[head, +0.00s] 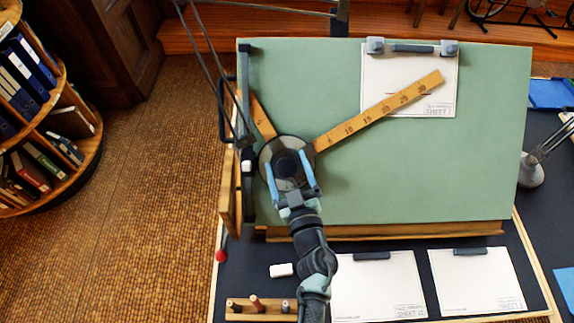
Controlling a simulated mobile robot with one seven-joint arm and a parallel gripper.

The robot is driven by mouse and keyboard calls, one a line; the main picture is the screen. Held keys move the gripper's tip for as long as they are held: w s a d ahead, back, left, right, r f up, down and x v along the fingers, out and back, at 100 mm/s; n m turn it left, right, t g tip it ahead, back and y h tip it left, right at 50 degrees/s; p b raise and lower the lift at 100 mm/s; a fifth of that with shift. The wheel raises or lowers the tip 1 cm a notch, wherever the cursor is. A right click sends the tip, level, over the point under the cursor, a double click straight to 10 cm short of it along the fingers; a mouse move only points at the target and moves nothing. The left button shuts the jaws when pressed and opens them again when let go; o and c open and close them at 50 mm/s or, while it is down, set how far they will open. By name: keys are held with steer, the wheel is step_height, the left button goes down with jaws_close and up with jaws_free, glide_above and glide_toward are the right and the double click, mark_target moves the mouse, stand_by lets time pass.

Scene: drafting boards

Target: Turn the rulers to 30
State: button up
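The drafting head (266,160) is a dark round disc with a black knob (289,164) at its middle, at the left part of the green board. Two wooden rulers are fixed to it. The long ruler (380,112) slants up to the right across the board, its far end over the clipped sheet. The other ruler (263,118) points up and slightly left, partly behind the linkage. My gripper (287,162) is over the head, its light blue fingers apart, one on each side of the knob. I cannot tell whether they touch it. The head's angle marks are not readable.
The tilted green board (420,180) holds a clipped sheet (380,70) at its upper right. Two more sheets (375,285) (475,280) lie on the dark table, with a white block (281,270) and a wooden rack (260,311). A lamp (531,172) stands right.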

steer(key=shift+a, duration=0.1)
steer(key=v, duration=1.3)
stand_by(0.3)
